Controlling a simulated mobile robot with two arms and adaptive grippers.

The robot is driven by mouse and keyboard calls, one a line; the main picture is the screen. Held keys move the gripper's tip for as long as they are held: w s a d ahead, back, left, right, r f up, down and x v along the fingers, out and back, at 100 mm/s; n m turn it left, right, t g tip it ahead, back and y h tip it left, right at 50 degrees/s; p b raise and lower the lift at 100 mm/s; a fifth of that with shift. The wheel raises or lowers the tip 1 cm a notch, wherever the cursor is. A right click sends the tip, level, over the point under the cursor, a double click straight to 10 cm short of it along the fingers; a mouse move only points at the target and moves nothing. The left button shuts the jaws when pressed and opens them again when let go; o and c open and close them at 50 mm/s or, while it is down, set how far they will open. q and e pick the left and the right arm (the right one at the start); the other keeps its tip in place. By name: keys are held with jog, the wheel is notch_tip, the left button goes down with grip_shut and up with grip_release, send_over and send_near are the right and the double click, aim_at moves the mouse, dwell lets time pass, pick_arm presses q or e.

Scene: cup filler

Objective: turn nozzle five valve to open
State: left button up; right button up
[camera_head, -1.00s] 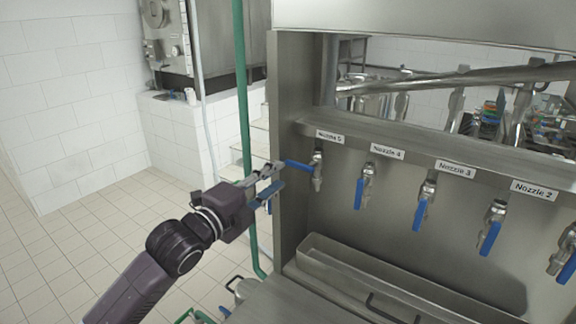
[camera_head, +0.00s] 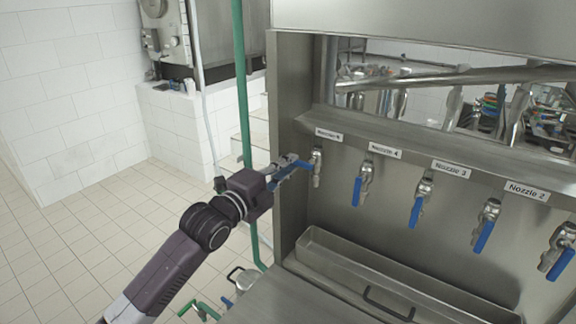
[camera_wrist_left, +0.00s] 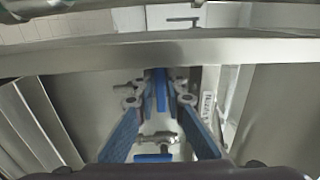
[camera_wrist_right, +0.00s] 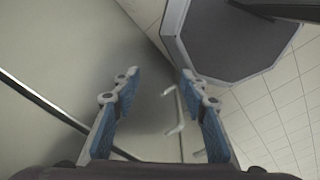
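The nozzle five valve (camera_head: 317,160) is on the left end of the steel panel, below its label (camera_head: 329,135). Its blue lever (camera_head: 303,165) points left, roughly level, while the other levers hang down. My left gripper (camera_head: 287,170) is at this lever, with fingers to either side of it. In the left wrist view my left gripper (camera_wrist_left: 158,95) is open, and a blue lever (camera_wrist_left: 161,88) shows between the fingertips with gaps beside it. In the right wrist view my right gripper (camera_wrist_right: 158,85) is open and empty; it is outside the head view.
More valves with blue levers, such as nozzle four's (camera_head: 362,185) and nozzle three's (camera_head: 420,200), line the panel to the right. A steel trough (camera_head: 340,262) runs below. A green pipe (camera_head: 242,90) stands left of the panel. The tiled floor (camera_head: 90,230) at left is clear.

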pick_arm(q)
grip_shut()
jog(key=shift+f, duration=0.1)
jog(key=shift+s+d+f+n, duration=0.35)
jog(key=shift+d+f+n, duration=0.25)
jog(key=shift+n, duration=2.4)
jog(key=shift+s+d+f+n, duration=0.45)
jog(key=shift+f+n, duration=0.25)
jog(key=shift+n, duration=2.3)
jog(key=shift+s+d+f+n, duration=0.3)
jog(key=shift+d+f+n, duration=0.35)
jog(key=shift+n, duration=2.35)
jog(key=o, duration=0.6)
grip_release()
jog(key=shift+r, duration=0.1)
jog(key=shift+o, duration=0.2)
